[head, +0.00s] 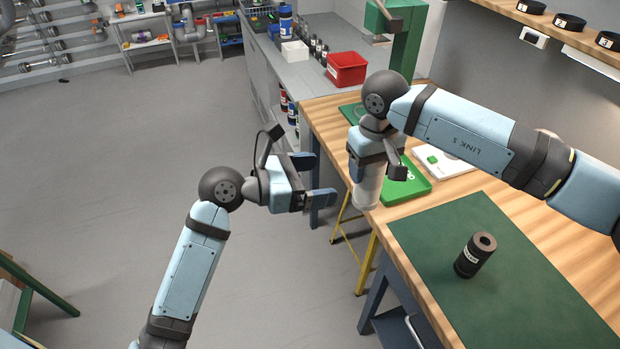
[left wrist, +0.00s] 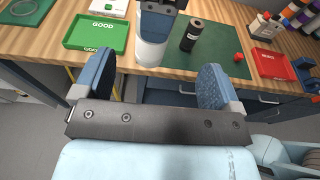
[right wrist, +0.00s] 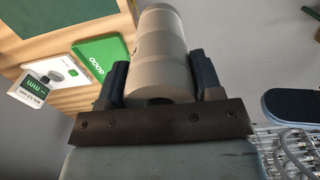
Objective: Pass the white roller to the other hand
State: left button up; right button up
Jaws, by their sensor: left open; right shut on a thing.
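The white roller (head: 367,187) hangs upright from my right gripper (head: 369,165), just off the bench's left edge. In the right wrist view the roller (right wrist: 162,50) sits between both fingers of my right gripper (right wrist: 160,85), which is shut on it. My left gripper (head: 325,182) is open and empty to the left of the roller, its fingers pointing toward it with a gap between. In the left wrist view the roller (left wrist: 150,50) stands beyond the open fingers of my left gripper (left wrist: 157,88), nearer the left finger.
A black roller (head: 475,255) stands on the green mat (head: 440,235) on the wooden bench. A green tray (head: 412,190) marked GOOD lies behind the held roller. Open floor lies left of the bench.

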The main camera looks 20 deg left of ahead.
aim_at(368, 173)
pick_arm(q)
jog(key=x, duration=1.1)
jog(key=shift+w+f, duration=0.1)
jog(key=c, duration=1.2)
pick_arm(e)
jog(key=shift+w, duration=0.1)
pick_arm(q)
jog(key=shift+d, duration=0.1)
pick_arm(e)
jog(key=o, duration=1.1)
jog(key=shift+c, duration=0.2)
jog(key=shift+o, duration=0.5)
jog(key=shift+s+a, duration=0.15)
jog(key=shift+s, duration=0.1)
jog(key=shift+r, duration=0.1)
